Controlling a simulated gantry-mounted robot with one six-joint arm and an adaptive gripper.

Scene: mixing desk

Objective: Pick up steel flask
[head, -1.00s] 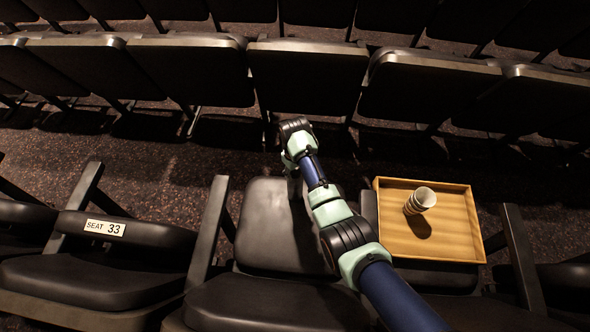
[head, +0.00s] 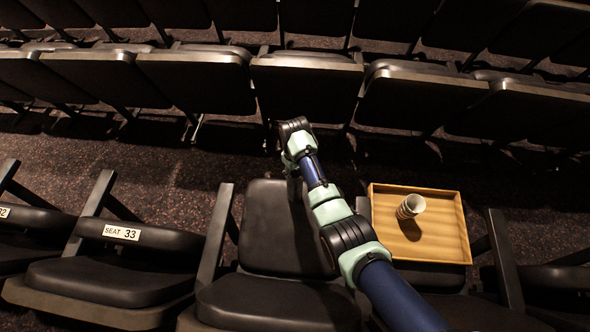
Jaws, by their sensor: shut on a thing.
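No steel flask shows in the head view. My arm reaches from the bottom right up to the middle of the picture, over a black seat (head: 272,225). My gripper is not visible; the wrist end of the arm hides whatever is beneath it. I cannot see what it holds.
A yellow-brown wooden tray (head: 447,245) rests across a seat right of my arm, with a stack of pale cups (head: 410,206) in it. A label reading SEAT 33 (head: 121,232) is on a seat at left. Another row of dark seats (head: 305,90) stands beyond the dark speckled floor (head: 170,190).

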